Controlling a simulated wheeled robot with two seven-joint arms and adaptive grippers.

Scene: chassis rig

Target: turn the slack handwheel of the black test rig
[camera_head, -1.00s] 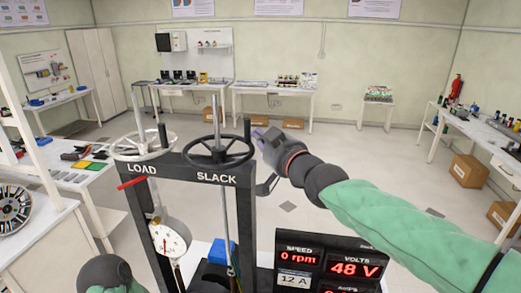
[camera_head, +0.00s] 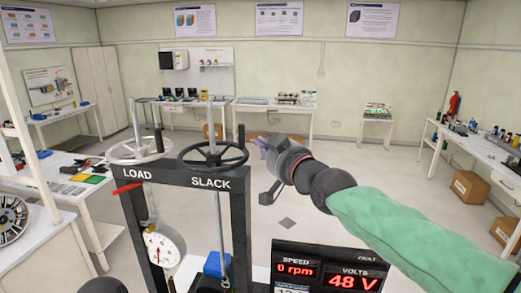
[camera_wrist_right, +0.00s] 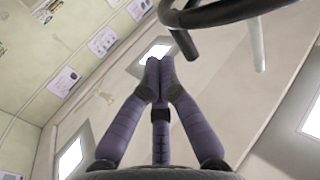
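The black slack handwheel (camera_head: 213,155) lies flat on the top beam of the black test rig (camera_head: 180,178), above the word SLACK. Its upright knob (camera_head: 241,133) stands at the right of the rim. My right gripper (camera_head: 264,146) is just right of the wheel and appears apart from it. In the right wrist view its purple fingers (camera_wrist_right: 158,72) come together at the tips with nothing visible between them. The dark wheel rim (camera_wrist_right: 225,13) passes above and to the right of these tips.
The white LOAD handwheel (camera_head: 140,150) stands close to the left of the black wheel. A round dial gauge (camera_head: 163,246) hangs below it. A display (camera_head: 325,268) at the lower right reads 0 rpm and 48 V. Open floor lies behind the rig.

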